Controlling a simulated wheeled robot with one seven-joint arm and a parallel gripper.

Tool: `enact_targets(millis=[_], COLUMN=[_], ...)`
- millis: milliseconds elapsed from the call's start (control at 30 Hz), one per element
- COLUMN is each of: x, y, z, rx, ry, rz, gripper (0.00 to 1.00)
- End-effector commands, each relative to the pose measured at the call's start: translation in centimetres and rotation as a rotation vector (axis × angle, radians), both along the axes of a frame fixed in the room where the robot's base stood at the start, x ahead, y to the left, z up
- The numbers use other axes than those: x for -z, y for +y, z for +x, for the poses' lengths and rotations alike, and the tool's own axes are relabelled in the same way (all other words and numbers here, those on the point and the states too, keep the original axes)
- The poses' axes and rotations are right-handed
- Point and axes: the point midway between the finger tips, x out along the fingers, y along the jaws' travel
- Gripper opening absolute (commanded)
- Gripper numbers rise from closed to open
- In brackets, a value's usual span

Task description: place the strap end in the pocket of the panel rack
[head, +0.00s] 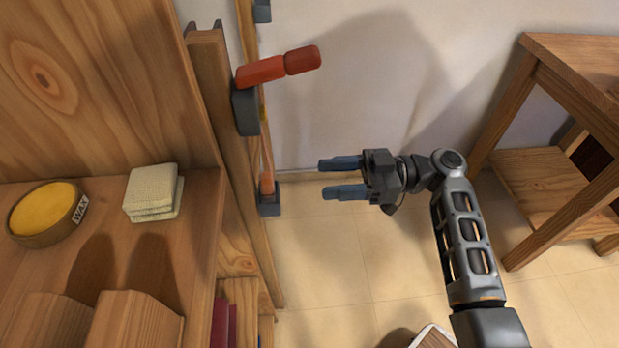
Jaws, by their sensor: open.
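A narrow wooden upright (216,105), which looks like part of the panel rack, stands at the side of the shelf unit. A grey block (246,113) is fixed to it, and a red-orange bar (262,71) with a darker end sticks out to the right above that block. A lower grey block (269,204) has a small orange piece (267,183) at its top. I cannot tell which piece is the strap end or whether either block is the pocket. My gripper (323,179) is open and empty, its blue fingers pointing left, apart from the lower block.
A yellow wax tin (47,211) and folded cloths (152,194) lie on the wooden shelf (205,240) at left. A wooden table (560,50) stands at right. Tiled floor (335,250) is clear between them; a white wall is behind.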

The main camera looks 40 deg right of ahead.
Motion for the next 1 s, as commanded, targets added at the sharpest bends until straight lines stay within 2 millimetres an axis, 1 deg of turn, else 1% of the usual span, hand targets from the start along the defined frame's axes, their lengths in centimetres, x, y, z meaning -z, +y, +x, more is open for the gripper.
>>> enact_targets(millis=[67,200,367,467,567,667,700,767,800,867,900,967,1000], x=[0.0,0.0,0.0,0.7,2.8,6.5,8.1,10.3,11.5,13.0,13.8,14.6,14.8], y=[-0.6,-1.0,-1.0,-0.6,0.9,3.2,4.0,5.1,5.7,6.3,6.5,6.8,6.8], z=[-0.4,-0.7,-0.8,-0.9,-1.3,-2.6,-3.5,-4.9,-6.1,-7.9,-9.2,-11.3,-12.6], rx=[0.002,0.0,0.0,0.012,0.062,0.159,0.21,0.293,0.348,0.432,0.49,0.573,0.63], ry=[0.0,0.0,0.0,0.031,0.138,0.314,0.388,0.492,0.551,0.623,0.663,0.704,0.722], rz=[0.0,0.0,0.0,0.0,0.002,-0.009,-0.019,-0.037,-0.052,-0.077,-0.094,-0.122,-0.14], gripper=[0.57,0.57,0.57,0.57,0.57,0.57,0.57,0.57,0.57,0.57,0.57,0.57,0.57])
